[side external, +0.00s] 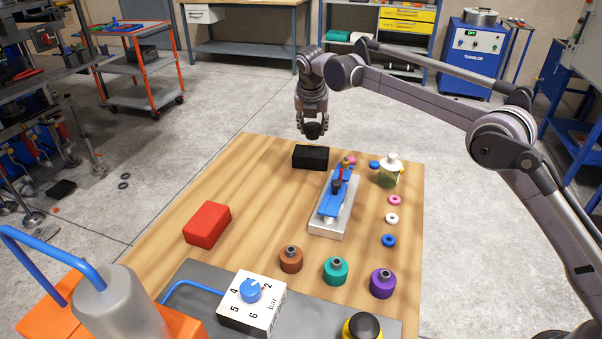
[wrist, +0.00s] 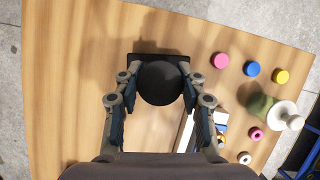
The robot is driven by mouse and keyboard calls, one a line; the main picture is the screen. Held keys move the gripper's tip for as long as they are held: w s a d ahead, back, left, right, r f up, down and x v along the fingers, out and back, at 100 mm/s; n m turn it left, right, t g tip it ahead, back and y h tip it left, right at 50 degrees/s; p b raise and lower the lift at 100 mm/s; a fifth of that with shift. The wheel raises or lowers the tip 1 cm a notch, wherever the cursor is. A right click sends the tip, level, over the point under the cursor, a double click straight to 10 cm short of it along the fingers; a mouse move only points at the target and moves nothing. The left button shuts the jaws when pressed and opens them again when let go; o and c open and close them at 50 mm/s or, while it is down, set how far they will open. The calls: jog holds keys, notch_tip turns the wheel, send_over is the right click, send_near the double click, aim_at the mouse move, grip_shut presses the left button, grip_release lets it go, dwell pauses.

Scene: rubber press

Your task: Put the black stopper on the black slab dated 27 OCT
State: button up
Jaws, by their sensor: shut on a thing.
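My gripper (side external: 314,128) is shut on the black stopper (wrist: 160,83), which shows as a round black disc between the fingertips in the wrist view. In the side view the stopper is dark and partly hidden by the fingers. The black slab (side external: 310,158) lies on the wooden table, and my gripper hangs above its far side with a visible gap. In the wrist view the slab (wrist: 142,60) lies behind the stopper, which overlaps it in the picture and hides much of it. No date can be read on the slab.
A red block (side external: 207,226) lies to the left. A metal block with a blue tool (side external: 336,192) stands near the slab's right. Small coloured discs, rings and a bottle (side external: 389,172) line the right side. Several coloured pots and a dial box (side external: 252,304) are in front.

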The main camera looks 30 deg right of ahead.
aim_at(311, 151)
jog(key=shift+a+f, duration=0.15)
jog(key=shift+f, duration=1.95)
jog(key=shift+f, duration=0.1)
jog(key=o, duration=1.2)
jog(key=shift+c, duration=0.2)
